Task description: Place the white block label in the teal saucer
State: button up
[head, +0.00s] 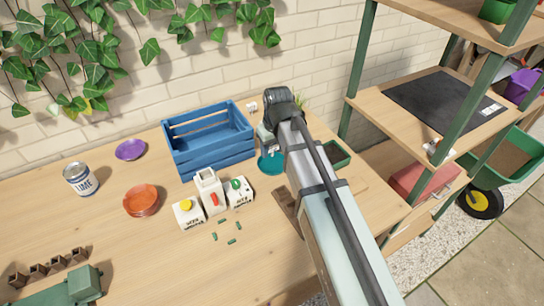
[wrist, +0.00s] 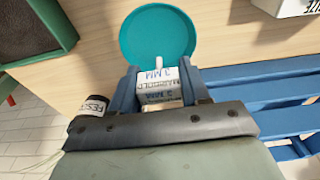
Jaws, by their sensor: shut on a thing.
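The white block label (wrist: 158,88), with printed lettering, is between the blue fingers of my gripper (wrist: 162,80) in the wrist view. My gripper is shut on it. The teal saucer (wrist: 158,25) lies just beyond the fingertips in that view, and looks empty apart from a small pale stub in front of its near edge. In the head view the teal saucer (head: 271,164) lies on the bench, partly hidden by my arm. My gripper (head: 266,138) is at its back edge there. I cannot tell the block's height above the saucer.
A blue slatted crate (head: 210,155) stands left of the saucer. A green tray (head: 335,153) is to the right. White cartons (head: 209,192) and several green pieces lie in front. A dark labelled item (wrist: 92,106) is left of the gripper.

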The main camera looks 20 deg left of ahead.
aim_at(274, 145)
jog(key=shift+f, duration=2)
jog(key=shift+f, duration=0.1)
jog(key=o, duration=0.7)
jog(key=shift+o, duration=0.2)
notch_tip(274, 145, up, 12)
jog(key=s+d, duration=0.1)
jog(key=shift+s+d, duration=0.15)
